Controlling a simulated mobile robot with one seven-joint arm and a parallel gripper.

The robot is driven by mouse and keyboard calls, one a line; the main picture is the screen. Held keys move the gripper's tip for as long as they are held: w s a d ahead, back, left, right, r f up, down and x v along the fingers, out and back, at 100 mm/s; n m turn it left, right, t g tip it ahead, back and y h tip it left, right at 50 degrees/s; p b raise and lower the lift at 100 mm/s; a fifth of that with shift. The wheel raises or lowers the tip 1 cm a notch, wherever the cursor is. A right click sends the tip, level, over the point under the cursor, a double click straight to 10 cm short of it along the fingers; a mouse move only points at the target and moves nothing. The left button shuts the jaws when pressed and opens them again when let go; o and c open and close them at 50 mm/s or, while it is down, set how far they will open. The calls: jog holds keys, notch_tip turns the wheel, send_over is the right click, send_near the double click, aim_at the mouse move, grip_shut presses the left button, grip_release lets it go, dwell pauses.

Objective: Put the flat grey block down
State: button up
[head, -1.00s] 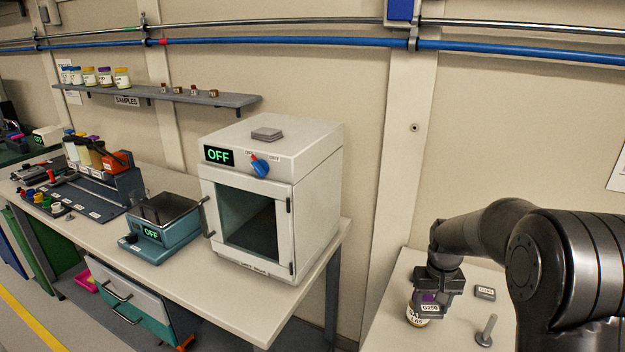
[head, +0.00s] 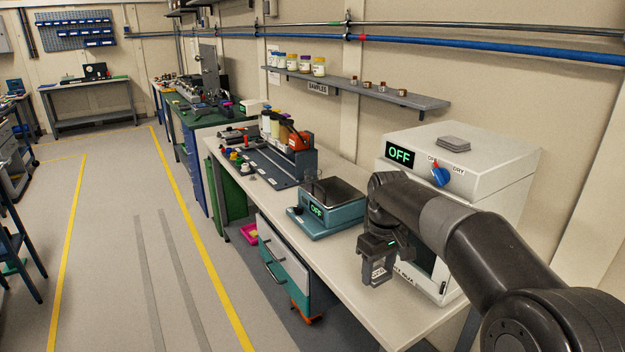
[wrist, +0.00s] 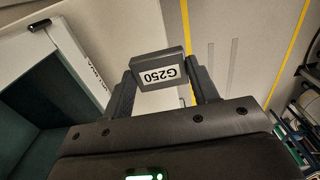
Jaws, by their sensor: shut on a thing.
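The flat grey block (wrist: 158,70) is between the two fingers of my gripper (wrist: 160,92) in the wrist view. It carries a white label reading G250, upside down in that view. In the head view my gripper (head: 378,262) holds the block (head: 380,274) in front of the white oven, above the right part of the long bench (head: 412,318). I cannot tell the exact height above the bench.
The white oven (head: 500,170), its display reading OFF, stands close behind my arm. Another flat grey piece (head: 453,143) lies on its top. A teal device (head: 330,217) with an OFF display stands left of my gripper. Bare bench top lies in front of the oven.

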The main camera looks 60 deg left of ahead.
jog(key=a, duration=0.4)
send_near(369, 287)
jog(key=shift+d+f, duration=0.1)
jog(key=shift+f, duration=3.15)
jog(key=shift+f, duration=0.1)
jog(key=o, duration=1)
jog(key=shift+o, duration=0.2)
notch_tip(369, 287, up, 8)
